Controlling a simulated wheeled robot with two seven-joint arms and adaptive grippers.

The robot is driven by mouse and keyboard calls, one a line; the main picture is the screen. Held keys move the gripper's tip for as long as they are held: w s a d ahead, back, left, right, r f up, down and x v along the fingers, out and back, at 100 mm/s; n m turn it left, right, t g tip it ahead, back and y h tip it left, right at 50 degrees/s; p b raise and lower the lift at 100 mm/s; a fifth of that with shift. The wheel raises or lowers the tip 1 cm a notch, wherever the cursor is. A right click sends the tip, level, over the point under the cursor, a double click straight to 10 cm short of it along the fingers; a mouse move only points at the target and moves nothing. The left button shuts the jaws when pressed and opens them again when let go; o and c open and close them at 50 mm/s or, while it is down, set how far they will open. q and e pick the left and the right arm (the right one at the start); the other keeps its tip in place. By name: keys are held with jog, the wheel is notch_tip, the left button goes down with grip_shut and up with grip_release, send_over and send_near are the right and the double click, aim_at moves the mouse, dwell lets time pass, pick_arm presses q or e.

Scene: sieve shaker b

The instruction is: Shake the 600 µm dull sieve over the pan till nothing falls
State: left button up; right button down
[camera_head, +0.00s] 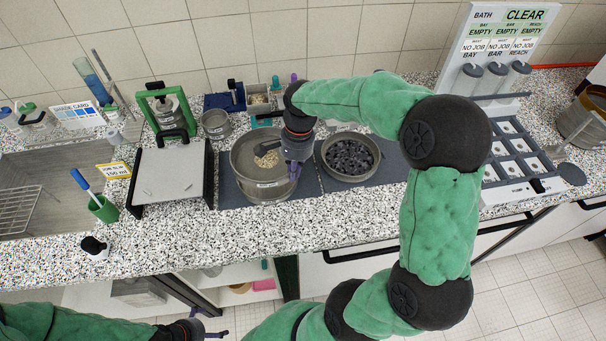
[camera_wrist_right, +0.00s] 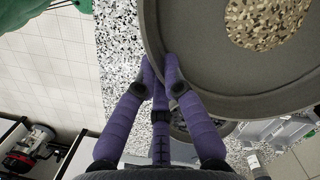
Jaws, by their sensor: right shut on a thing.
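A wide grey sieve (camera_head: 245,181) with a label on its side holds a small heap of pale grains in the head view. In the right wrist view its rim (camera_wrist_right: 151,45) and floor are close, with brown grains on the floor. My right gripper (camera_head: 295,168) is shut on the sieve's near right wall, purple fingers gripping the rim (camera_wrist_right: 162,75). What lies under the sieve is hidden, and I cannot tell how far it stands above the mat. My left gripper (camera_head: 209,325) is empty and open, low at the bottom edge, away from the bench.
A round pan (camera_head: 350,176) of dark lumps stands just right of the sieve. A white board (camera_head: 172,176) with black sides stands left, beside a green brush holder (camera_head: 103,209). A grey rack (camera_head: 510,160) stands at the right. The speckled front strip is mostly clear.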

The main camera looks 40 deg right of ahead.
jog(key=w+f+p, duration=0.1)
jog(key=w+d+f+p, duration=0.1)
jog(key=w, duration=0.1)
jog(key=shift+w+d+f, duration=0.1)
jog(key=shift+w, duration=0.1)
pick_arm(q)
jog(key=f+b, duration=0.1)
jog(key=b, duration=0.3)
pick_arm(e)
notch_tip(320, 180, down, 5)
jog(key=shift+f, duration=0.1)
pick_arm(q)
jog(key=shift+r+p, duration=0.3)
pick_arm(e)
jog(key=shift+w+a, duration=0.4)
jog(key=shift+a, duration=0.1)
